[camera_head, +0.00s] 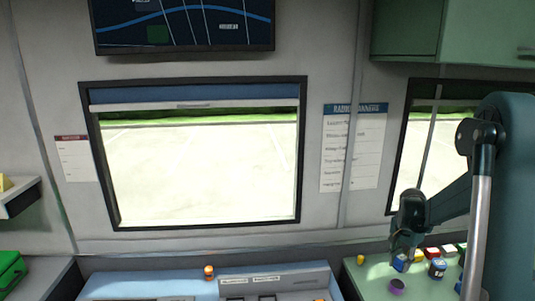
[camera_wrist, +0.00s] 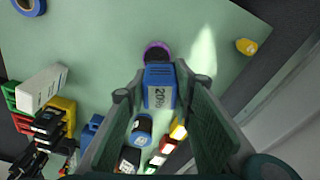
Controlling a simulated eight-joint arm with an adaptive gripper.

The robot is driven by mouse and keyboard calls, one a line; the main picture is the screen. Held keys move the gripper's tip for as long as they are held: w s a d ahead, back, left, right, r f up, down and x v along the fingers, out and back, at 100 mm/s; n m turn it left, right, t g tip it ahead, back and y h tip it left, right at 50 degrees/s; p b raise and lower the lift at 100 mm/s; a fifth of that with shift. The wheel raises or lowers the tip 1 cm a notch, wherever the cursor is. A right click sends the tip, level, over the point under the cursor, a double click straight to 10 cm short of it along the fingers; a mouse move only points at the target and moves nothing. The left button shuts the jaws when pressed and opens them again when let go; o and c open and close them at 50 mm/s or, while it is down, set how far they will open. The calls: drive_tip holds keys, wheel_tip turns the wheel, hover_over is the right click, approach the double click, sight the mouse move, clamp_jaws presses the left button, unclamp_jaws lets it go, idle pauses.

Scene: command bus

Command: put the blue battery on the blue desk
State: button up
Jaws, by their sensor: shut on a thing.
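My gripper (camera_wrist: 161,86) is shut on the blue battery (camera_wrist: 160,92), a blue block with a pale label, held between the two fingers in the wrist view. In the head view my gripper (camera_head: 403,250) is at the right, over the green table, with the blue battery (camera_head: 400,264) partly visible below it. I cannot tell how far the battery is above the table. The blue desk (camera_head: 130,286) is at the bottom centre of the head view, left of my gripper.
An orange item (camera_head: 208,271) stands at the blue desk's back edge. A window (camera_head: 200,165) is behind.

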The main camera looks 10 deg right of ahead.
drive_tip(key=w+a+r+n, duration=0.1)
drive_tip(key=a+n, duration=0.6)
drive_tip(key=a, duration=1.2)
drive_tip(key=w+a+r+n+t+y, duration=0.1)
drive_tip(key=a+n, duration=0.5)
drive_tip(key=a, duration=1.4)
drive_tip(key=shift+w+a+r+n, duration=0.3)
drive_tip(key=shift+r+n, duration=0.1)
drive_tip(key=shift+r, duration=0.15)
drive_tip(key=shift+d, duration=0.1)
drive_tip(key=s+d+f+m, duration=0.2)
drive_tip(key=d+m, duration=0.7)
drive_tip(key=d, duration=2.4)
drive_tip(key=s+d+f+m, duration=0.1)
drive_tip(key=s+d+m, duration=0.2)
drive_tip(key=d, duration=0.6)
drive_tip(key=s+d+m+g, duration=0.1)
drive_tip(key=s+d+m, duration=0.2)
drive_tip(key=s+d, duration=0.4)
drive_tip(key=s+d+f+m+h, duration=0.1)
drive_tip(key=s+d+m, duration=0.2)
drive_tip(key=d, duration=0.9)
drive_tip(key=shift+s+f, duration=0.3)
drive_tip(key=shift+s, duration=0.7)
drive_tip(key=shift+f, duration=0.1)
drive_tip(key=shift+f+b, duration=0.4)
drive_tip(key=shift+f, duration=2.65)
